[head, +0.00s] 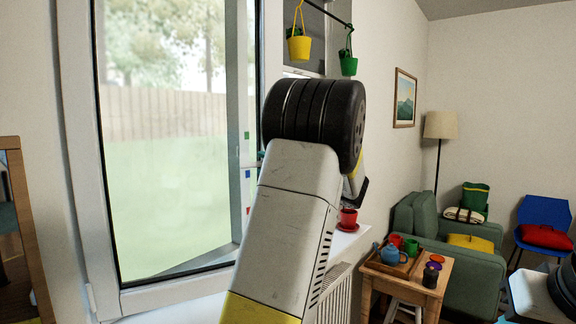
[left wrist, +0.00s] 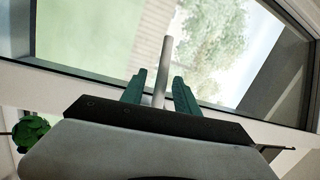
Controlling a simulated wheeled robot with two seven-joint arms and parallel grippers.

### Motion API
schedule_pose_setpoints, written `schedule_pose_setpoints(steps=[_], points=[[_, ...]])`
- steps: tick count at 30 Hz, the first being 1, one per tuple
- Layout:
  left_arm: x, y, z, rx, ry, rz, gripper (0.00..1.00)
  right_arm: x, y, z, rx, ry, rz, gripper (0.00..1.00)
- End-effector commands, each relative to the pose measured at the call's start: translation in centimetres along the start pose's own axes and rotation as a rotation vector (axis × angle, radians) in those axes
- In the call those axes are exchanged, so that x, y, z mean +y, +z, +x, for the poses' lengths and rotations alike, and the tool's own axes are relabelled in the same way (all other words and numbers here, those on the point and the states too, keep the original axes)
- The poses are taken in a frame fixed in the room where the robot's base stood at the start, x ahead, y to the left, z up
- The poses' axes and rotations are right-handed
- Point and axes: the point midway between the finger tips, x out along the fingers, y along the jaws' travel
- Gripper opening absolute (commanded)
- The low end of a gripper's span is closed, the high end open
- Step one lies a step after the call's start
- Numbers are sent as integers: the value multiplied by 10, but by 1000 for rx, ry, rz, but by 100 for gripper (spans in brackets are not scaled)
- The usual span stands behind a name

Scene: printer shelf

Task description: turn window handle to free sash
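The window sash (head: 80,170), with a white frame and a large glass pane, fills the left of the head view. The window handle (left wrist: 166,60) is a slim pale grey bar standing up against the glass in the left wrist view. My left gripper (left wrist: 159,75) has its two green fingers spread on either side of the handle, with a gap showing on both sides. In the head view my left forearm and black wrist cover part of the window's right side, and the fingers are hidden. My right gripper is out of view; only part of the right arm shows at the lower right.
A yellow pot (head: 299,47) and a green pot (head: 348,65) hang from a rod above my wrist. A red pot (head: 348,218) stands on the sill. A small wooden table (head: 437,277) with a teapot and cups stands at the right, near a green armchair (head: 470,275).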

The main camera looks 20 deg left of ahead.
Motion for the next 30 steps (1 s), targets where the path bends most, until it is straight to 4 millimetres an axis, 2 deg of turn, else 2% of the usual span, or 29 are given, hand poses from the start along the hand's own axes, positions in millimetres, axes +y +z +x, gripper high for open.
schedule_pose_setpoints(steps=[6,12,27,30], points=[[1,-1,-39,5,1,2,37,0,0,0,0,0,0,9],[1,0,-63,2,1,2,37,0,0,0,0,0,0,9],[1,0,-68,1,1,2,37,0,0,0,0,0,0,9],[7,7,-63,-13,37,10,37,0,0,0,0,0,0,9]])
